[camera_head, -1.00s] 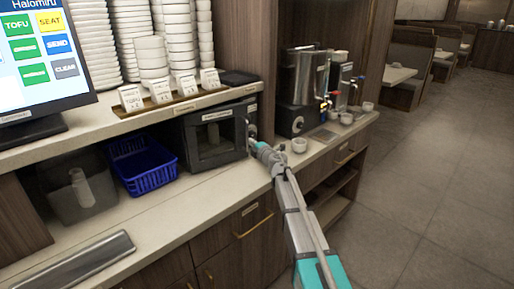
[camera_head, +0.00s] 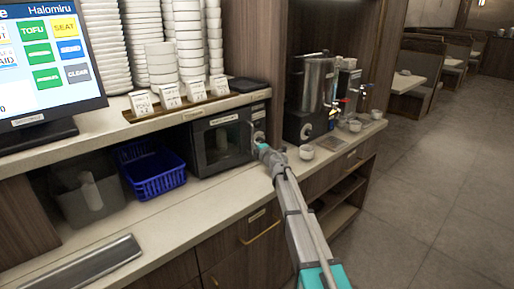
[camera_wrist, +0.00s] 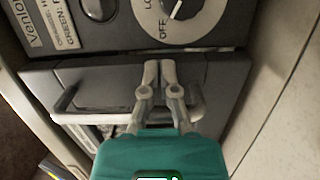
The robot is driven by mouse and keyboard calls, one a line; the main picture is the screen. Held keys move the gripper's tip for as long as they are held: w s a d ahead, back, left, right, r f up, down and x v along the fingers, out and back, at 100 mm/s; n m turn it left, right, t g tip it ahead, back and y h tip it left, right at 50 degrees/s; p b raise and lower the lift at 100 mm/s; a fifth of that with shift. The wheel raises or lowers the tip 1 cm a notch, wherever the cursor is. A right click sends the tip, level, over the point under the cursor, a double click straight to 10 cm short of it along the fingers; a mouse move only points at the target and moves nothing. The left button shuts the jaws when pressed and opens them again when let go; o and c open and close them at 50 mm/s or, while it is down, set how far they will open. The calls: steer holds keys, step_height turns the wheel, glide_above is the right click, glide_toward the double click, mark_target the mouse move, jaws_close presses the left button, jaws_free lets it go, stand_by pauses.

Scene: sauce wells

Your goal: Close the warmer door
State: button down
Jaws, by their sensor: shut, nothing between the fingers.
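The warmer (camera_head: 203,172) is a dark box under the raised shelf in the head view, with a windowed door (camera_head: 221,142). The door looks closed or nearly so; I cannot tell whether it is fully flush. In the wrist view, the door (camera_wrist: 95,75) lies below the knob panel (camera_wrist: 120,38), with a dark seam between them, and a pale bar handle (camera_wrist: 78,118) crosses it. My gripper (camera_wrist: 160,68) is shut and empty, its fingertips over the door near that seam. It also shows at the warmer's right side in the head view (camera_head: 259,147). Contact is unclear.
Stacked dishes (camera_head: 160,62) and a screen (camera_head: 45,55) occupy the shelf above. The front counter is mostly clear.

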steer(key=shift+s+d, duration=0.1)
steer(key=shift+s, duration=0.1)
steer(key=w+d+v, duration=0.1)
steer(key=v, duration=1.2)
steer(key=shift+s+d, duration=0.3)
steer(key=shift+d, duration=0.2)
steer(key=shift+r, duration=0.15)
steer(key=shift+s+a+r+n+g+y+p, duration=0.1)
steer(key=shift+a+r+n+g+y+p, duration=0.15)
steer(key=shift+r+n+g+y+p, duration=0.65)
steer(key=shift+a+f, duration=0.1)
steer(key=shift+f, duration=0.1)
steer(key=x, duration=1.4)
steer(key=shift+r, duration=0.25)
steer(key=shift+t, duration=0.3)
